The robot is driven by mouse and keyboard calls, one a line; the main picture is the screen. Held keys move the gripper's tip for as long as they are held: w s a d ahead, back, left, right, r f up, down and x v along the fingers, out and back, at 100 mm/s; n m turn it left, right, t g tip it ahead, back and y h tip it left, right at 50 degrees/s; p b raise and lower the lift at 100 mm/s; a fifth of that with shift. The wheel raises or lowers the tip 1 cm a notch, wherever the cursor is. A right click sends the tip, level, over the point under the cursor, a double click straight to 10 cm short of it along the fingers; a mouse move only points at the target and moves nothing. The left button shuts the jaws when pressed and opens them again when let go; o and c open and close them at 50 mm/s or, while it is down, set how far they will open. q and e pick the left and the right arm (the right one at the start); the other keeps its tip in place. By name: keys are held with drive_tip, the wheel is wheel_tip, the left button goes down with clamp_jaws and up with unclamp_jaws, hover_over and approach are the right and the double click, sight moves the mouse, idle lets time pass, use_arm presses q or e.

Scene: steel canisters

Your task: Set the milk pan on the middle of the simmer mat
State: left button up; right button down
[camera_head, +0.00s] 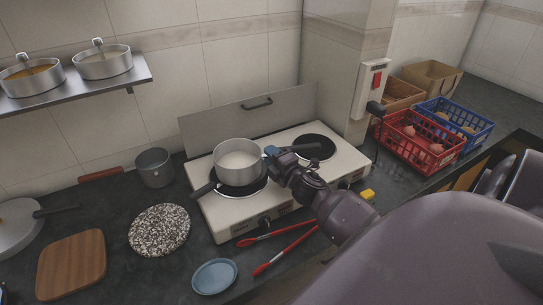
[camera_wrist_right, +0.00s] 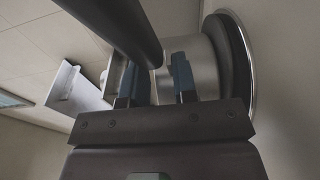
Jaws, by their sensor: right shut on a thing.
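The milk pan (camera_head: 238,172) is steel, with white contents and a dark handle pointing right. It is upright over the simmer mat (camera_head: 246,190), a dark round disc with a black handle, on the left hotplate. The pan looks roughly centred over the disc; I cannot tell whether it touches. My right gripper (camera_head: 273,153) is shut on the pan's handle close to the pan wall. In the right wrist view the blue fingers (camera_wrist_right: 155,82) stand either side of the handle (camera_wrist_right: 118,28), with the pan wall (camera_wrist_right: 204,72) and disc (camera_wrist_right: 231,60) beyond. My left gripper is not in view.
The right hotplate (camera_head: 315,146) of the white cooker is bare. Red tongs (camera_head: 280,242), a blue dish (camera_head: 214,276), a speckled round mat (camera_head: 160,229), a wooden board (camera_head: 72,263) and a grey pot (camera_head: 154,168) lie around. Red (camera_head: 417,142) and blue crates stand right.

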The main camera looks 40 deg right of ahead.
drive_tip(key=c, duration=0.8)
unclamp_jaws()
drive_tip(key=shift+f, duration=0.15)
drive_tip(key=shift+s, duration=0.15)
drive_tip(key=s, duration=0.3)
drive_tip(key=s+a, duration=0.1)
drive_tip(key=s, duration=0.6)
drive_tip(key=shift+s+a+b, duration=0.25)
drive_tip(key=shift+b, duration=0.05)
